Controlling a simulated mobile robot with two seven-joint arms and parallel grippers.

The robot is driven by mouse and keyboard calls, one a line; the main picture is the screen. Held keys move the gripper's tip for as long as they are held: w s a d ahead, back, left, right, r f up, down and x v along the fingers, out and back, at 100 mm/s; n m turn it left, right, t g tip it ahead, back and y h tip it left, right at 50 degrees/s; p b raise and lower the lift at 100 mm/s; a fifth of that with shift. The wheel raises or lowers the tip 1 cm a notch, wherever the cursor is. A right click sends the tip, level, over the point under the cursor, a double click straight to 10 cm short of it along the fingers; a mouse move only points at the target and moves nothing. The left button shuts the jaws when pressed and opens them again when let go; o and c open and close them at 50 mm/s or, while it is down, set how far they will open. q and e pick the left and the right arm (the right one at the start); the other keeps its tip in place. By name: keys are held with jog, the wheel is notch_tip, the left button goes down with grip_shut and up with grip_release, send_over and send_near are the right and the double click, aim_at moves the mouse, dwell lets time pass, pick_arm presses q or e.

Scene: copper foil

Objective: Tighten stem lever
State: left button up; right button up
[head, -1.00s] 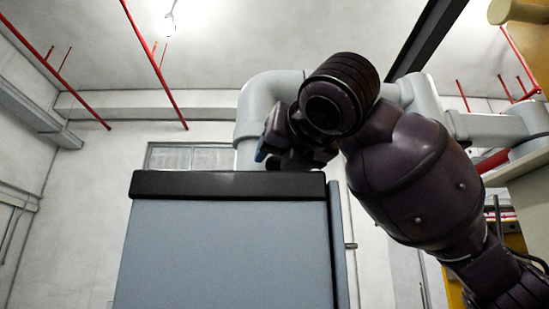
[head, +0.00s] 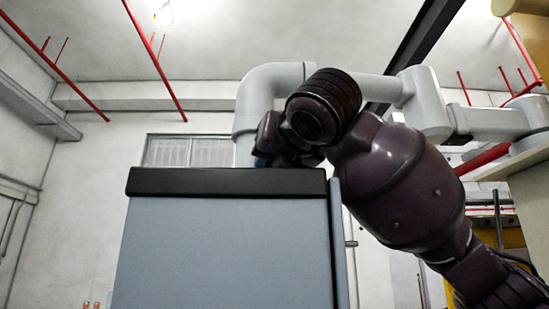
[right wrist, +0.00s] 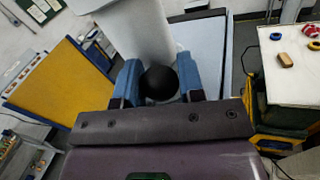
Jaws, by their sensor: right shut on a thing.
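The black round knob (right wrist: 159,82), which looks like the end of the stem lever, sits between the blue fingers of my right gripper (right wrist: 160,80) in the right wrist view. The fingers are shut on it, one on each side. The rest of the lever is hidden behind the knob and gripper. In the head view my right gripper (head: 272,152) is low beside the pale grey pipe (head: 247,115), its fingertips mostly hidden behind the cabinet's black top edge. My left gripper is not in view.
A grey-blue cabinet (head: 220,250) with a black top stands close in front. The pipe bends over behind my right arm. In the right wrist view, a yellow panel (right wrist: 63,82) is at left and a white table (right wrist: 290,75) with small objects at right.

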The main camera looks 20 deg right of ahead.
grip_shut()
jog(key=shift+w+a+r+n+g, duration=0.1)
jog(key=shift+a+r+n+g, duration=0.3)
jog(key=shift+n, duration=0.6)
jog(key=o, duration=1)
grip_release()
jog(key=shift+a, duration=0.1)
jog(key=shift+f, duration=0.1)
jog(key=s+b, duration=0.1)
jog(key=s, duration=0.6)
jog(key=s+b, duration=0.1)
jog(key=s, duration=0.3)
jog(key=shift+d+r+b, duration=0.25)
jog(key=shift+r+b, duration=0.05)
jog(key=shift+r, duration=0.05)
jog(key=shift+w, duration=0.1)
